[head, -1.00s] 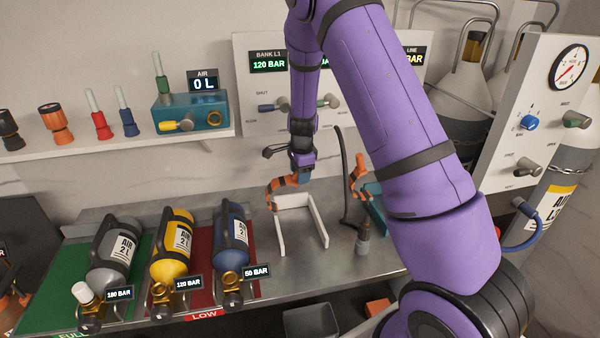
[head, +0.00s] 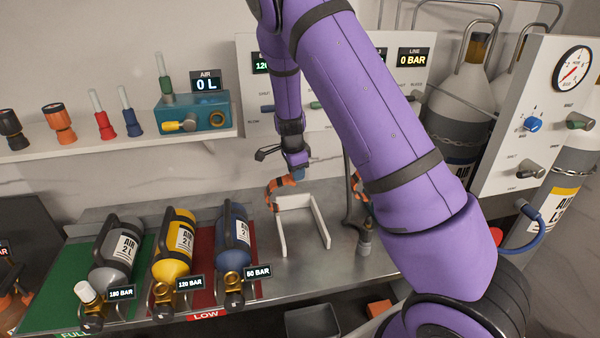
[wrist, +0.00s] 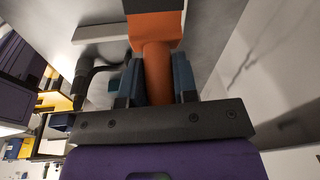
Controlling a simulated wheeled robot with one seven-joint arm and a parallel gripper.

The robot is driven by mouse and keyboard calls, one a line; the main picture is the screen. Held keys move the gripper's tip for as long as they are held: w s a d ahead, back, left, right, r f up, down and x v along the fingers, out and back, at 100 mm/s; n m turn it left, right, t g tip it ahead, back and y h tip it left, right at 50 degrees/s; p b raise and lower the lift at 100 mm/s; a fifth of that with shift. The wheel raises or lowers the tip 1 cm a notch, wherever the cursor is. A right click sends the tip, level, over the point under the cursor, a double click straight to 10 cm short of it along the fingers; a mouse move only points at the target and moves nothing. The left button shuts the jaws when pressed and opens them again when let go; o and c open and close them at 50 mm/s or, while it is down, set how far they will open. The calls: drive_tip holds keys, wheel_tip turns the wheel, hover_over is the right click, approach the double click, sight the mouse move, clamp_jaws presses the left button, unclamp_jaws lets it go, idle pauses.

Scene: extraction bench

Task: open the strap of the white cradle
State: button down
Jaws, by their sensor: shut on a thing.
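The white cradle (head: 319,222) stands on the steel bench, right of the blue cylinder, and holds no cylinder. Its orange strap (head: 275,190) with dark bands rises in a curve at the cradle's back left. My gripper (head: 298,174) is above the back of the cradle, at the strap's upper end. In the wrist view, the blue fingers of my gripper (wrist: 156,82) are shut on the orange strap (wrist: 157,62), one finger on each side. A second orange strap piece (head: 361,203) at the right is mostly hidden by my arm.
Grey, yellow and blue cylinders (head: 232,230) lie left of the cradle on green and red mats. A dark upright hose (head: 349,190) and a small fitting (head: 365,240) stand to its right. A valve panel (head: 250,100) is behind. Bare bench lies in front of the cradle.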

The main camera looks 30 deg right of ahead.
drive_tip(key=shift+w+a+r+g+h, duration=0.15)
drive_tip(key=shift+a+h, duration=0.35)
drive_tip(key=shift+a, duration=0.15)
drive_tip(key=shift+w+a+r+g+h, duration=0.2)
drive_tip(key=shift+a+h, duration=0.3)
drive_tip(key=shift+a, duration=0.2)
drive_tip(key=shift+w+a+r+g+h, duration=0.15)
drive_tip(key=shift+a+h, duration=0.35)
drive_tip(key=shift+a, duration=0.15)
drive_tip(key=c, duration=0.9)
unclamp_jaws()
drive_tip(key=shift+r, duration=0.1)
drive_tip(key=shift+r, duration=0.5)
wheel_tip(320, 180, up, 3)
drive_tip(key=shift+f, duration=0.2)
drive_tip(key=s, duration=0.5)
drive_tip(key=s+a+r, duration=0.1)
drive_tip(key=s, duration=1)
drive_tip(key=shift+a+r, duration=0.15)
drive_tip(key=shift+a, duration=0.25)
